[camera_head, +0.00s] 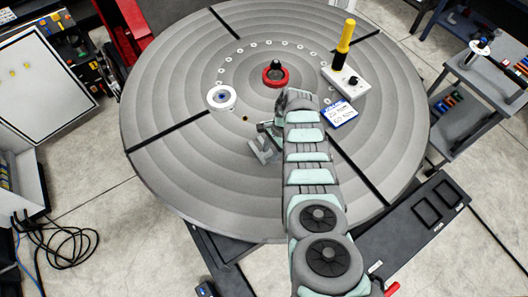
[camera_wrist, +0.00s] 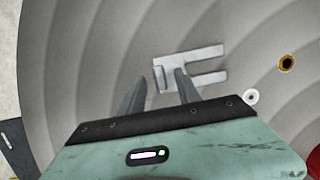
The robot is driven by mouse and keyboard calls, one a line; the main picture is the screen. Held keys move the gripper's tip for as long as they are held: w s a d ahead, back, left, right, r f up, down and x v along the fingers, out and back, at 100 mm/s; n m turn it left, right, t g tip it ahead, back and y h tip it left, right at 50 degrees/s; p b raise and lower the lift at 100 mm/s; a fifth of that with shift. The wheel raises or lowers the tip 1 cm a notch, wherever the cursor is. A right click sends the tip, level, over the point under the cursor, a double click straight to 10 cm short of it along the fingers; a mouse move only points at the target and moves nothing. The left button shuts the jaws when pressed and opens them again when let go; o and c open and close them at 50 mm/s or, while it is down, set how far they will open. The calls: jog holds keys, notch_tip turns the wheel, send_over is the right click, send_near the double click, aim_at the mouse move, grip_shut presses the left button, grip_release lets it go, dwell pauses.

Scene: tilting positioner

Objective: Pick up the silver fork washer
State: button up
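The silver fork washer (camera_wrist: 205,54) lies on the round grey turntable (camera_wrist: 95,35). It is flat, with two prongs pointing right in the wrist view. In the head view the fork washer (camera_head: 262,154) sits left of my arm, partly hidden near my gripper. My gripper (camera_wrist: 160,76) is open, with a clear gap between its fingers. In the wrist view its fingertips are at the washer's closed end, the right finger overlapping it and the left one just outside. I cannot tell the height of the fingertips above the washer.
On the turntable stand a white ring with a dark blue centre (camera_head: 221,97), a red ring part (camera_head: 275,75), a grey box with a yellow-topped post (camera_head: 345,78) and a blue-white card (camera_head: 341,113). A small brass ring (camera_wrist: 287,61) lies near the washer. Dark slots cross the turntable.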

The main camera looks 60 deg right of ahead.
jog(key=shift+a+f, duration=0.15)
jog(key=shift+f, duration=0.55)
jog(key=shift+w, duration=0.1)
jog(key=shift+c, duration=0.2)
grip_shut()
dwell(0.6)
